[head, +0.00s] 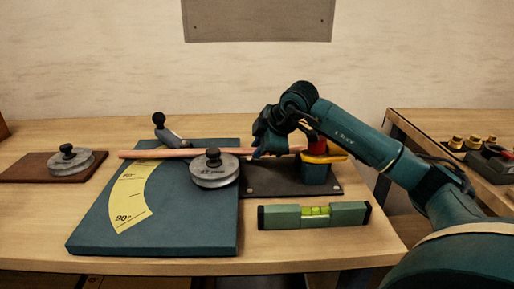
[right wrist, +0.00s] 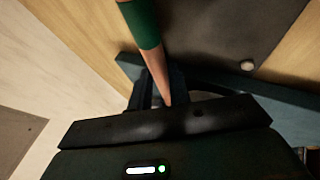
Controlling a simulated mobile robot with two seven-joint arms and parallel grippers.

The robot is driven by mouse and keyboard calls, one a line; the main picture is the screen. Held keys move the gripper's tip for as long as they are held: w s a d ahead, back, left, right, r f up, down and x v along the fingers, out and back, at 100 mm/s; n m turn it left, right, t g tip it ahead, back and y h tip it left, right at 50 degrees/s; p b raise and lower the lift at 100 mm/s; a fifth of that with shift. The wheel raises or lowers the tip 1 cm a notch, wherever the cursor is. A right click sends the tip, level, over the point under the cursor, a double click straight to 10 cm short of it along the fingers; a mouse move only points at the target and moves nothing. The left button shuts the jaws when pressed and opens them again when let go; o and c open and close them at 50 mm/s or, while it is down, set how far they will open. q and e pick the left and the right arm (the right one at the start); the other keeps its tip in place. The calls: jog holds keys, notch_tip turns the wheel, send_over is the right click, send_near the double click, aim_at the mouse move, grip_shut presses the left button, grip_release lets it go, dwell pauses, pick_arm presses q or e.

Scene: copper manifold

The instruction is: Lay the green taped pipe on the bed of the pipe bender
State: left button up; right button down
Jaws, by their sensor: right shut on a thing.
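The copper pipe (head: 142,154) lies crosswise over the back part of the blue-green bed of the pipe bender (head: 205,235), behind the round grey former marked in mm (head: 214,170). Whether it touches the bed I cannot tell. My right gripper (head: 262,150) is shut on the pipe right of the former. In the right wrist view the pipe (right wrist: 152,62) runs between the fingers (right wrist: 157,88), with a green tape band (right wrist: 142,24) just beyond them. The tape is not clear in the head view. My left gripper is not in view.
A dark plate (head: 260,185) carries a blue and yellow block (head: 317,172) at right. A green level (head: 314,215) lies in front. Another grey former (head: 70,160) sits on a brown board (head: 22,170) at left.

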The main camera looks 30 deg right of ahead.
jog(key=c, duration=1.4)
grip_release()
jog(key=shift+d, duration=0.1)
jog(key=shift+c, duration=0.2)
jog(key=o, duration=0.5)
jog(key=shift+f, duration=0.1)
jog(key=shift+o, duration=0.2)
notch_tip(320, 180, up, 7)
jog(key=p, duration=0.5)
jog(key=shift+s, duration=0.1)
